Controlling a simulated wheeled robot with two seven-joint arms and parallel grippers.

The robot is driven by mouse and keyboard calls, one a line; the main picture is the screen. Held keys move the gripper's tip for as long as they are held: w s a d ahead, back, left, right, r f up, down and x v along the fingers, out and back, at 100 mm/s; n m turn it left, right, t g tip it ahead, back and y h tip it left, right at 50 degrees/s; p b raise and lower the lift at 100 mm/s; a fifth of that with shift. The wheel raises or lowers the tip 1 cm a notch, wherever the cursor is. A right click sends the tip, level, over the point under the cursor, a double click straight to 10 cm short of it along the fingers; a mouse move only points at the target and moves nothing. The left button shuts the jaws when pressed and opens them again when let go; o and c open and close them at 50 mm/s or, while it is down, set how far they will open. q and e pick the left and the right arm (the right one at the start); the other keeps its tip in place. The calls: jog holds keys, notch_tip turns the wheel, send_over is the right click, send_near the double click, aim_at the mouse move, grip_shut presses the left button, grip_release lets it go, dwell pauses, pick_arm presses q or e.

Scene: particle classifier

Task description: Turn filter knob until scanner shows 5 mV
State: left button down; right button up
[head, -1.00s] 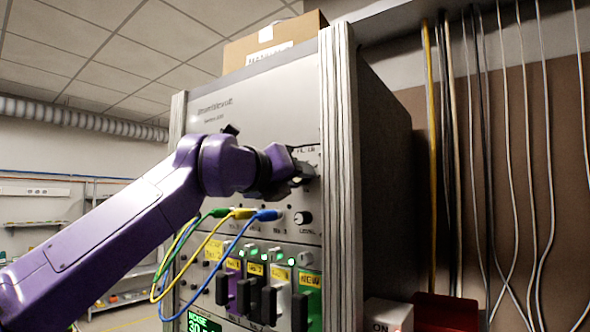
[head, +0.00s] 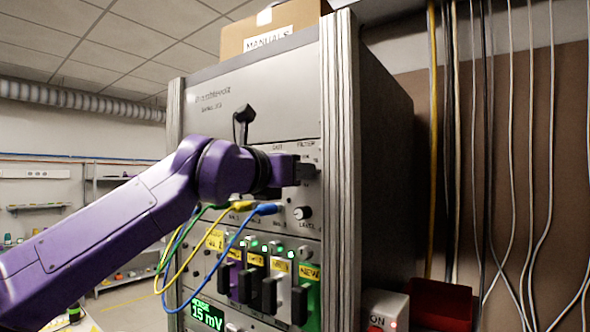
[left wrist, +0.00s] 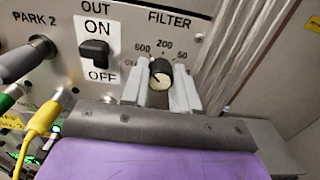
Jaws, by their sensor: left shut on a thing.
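My left gripper (head: 306,170) is at the rack's front panel, under the FILTER label. In the left wrist view its two pale fingers (left wrist: 163,92) are shut on the filter knob (left wrist: 160,70), one on each side. In the head view the gripper hides most of the knob. The green readout (head: 207,315) at the lower left shows 15 mV. My right gripper is not in view.
Left of the knob is an ON/OFF rocker switch (left wrist: 96,52), labelled OUT. Yellow, green and blue cables (head: 243,207) hang below my left wrist. A level knob (head: 302,213) and several labelled modules sit lower. A red bin (head: 440,305) stands right of the rack.

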pick_arm(q)
jog(key=c, duration=0.8)
grip_release()
jog(key=shift+a, duration=0.1)
jog(key=shift+c, duration=0.2)
jog(key=shift+s+a, duration=0.1)
jog(key=b+v, duration=0.5)
jog(key=v, duration=0.5)
jog(key=shift+s, duration=0.2)
jog(key=shift+a+f, duration=0.1)
jog(key=shift+a, duration=0.1)
